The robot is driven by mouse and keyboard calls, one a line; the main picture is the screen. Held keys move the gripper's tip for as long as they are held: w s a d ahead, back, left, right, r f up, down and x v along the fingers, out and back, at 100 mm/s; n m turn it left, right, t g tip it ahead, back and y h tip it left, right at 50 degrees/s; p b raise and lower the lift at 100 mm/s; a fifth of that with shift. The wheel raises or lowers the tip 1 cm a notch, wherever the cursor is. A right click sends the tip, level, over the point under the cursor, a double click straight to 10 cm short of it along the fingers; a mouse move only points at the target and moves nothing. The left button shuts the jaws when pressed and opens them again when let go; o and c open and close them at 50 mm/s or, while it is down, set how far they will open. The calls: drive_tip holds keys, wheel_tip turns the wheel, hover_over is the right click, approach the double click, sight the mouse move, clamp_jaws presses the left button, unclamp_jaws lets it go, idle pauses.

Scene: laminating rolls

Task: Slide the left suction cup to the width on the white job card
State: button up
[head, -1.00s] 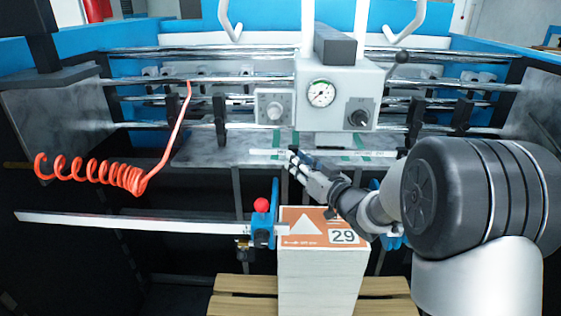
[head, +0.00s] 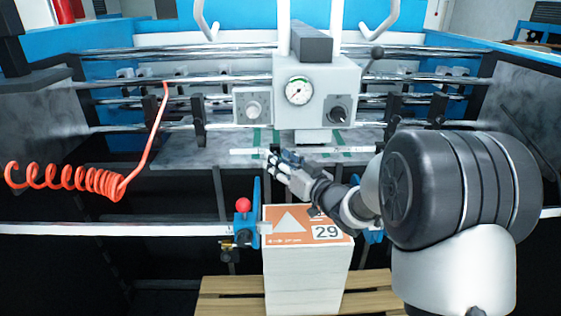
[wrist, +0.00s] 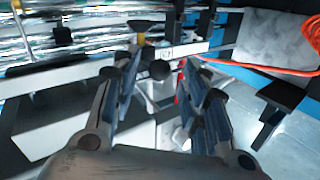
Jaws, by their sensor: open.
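My gripper (head: 273,164) is at the left part of a thin white marked strip (head: 246,151) below the gauge box in the head view. Its fingers are spread and hold nothing that I can see. In the wrist view my gripper (wrist: 159,60) is open, with a dark round knob-like part (wrist: 160,70) between or beyond the fingertips; I cannot tell whether it is a suction cup. The left suction cup cannot be told apart for sure.
A blue block with a red knob (head: 243,205) sits on a long white rule (head: 120,230) left of the paper stack (head: 305,275). The gauge box (head: 300,95) stands behind my gripper. Dark brackets (head: 199,120) hang from metal rods. A coiled orange hose (head: 75,180) hangs left.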

drive_tip(key=v, duration=1.2)
drive_tip(key=shift+a, duration=0.1)
drive_tip(key=s+d+r+m+g+h, duration=0.2)
drive_tip(key=s+d+m+g+h, duration=0.15)
drive_tip(key=s+d+h, duration=0.6)
drive_tip(key=s+a+f+g, duration=0.2)
drive_tip(key=s, duration=0.5)
drive_tip(key=s+a+f+g, duration=0.2)
drive_tip(key=s, duration=0.6)
drive_tip(key=s+a+f+g, duration=0.2)
drive_tip(key=s+a+g, duration=0.1)
drive_tip(key=s, duration=0.5)
drive_tip(key=shift+s+m, duration=0.2)
drive_tip(key=shift+m, duration=0.15)
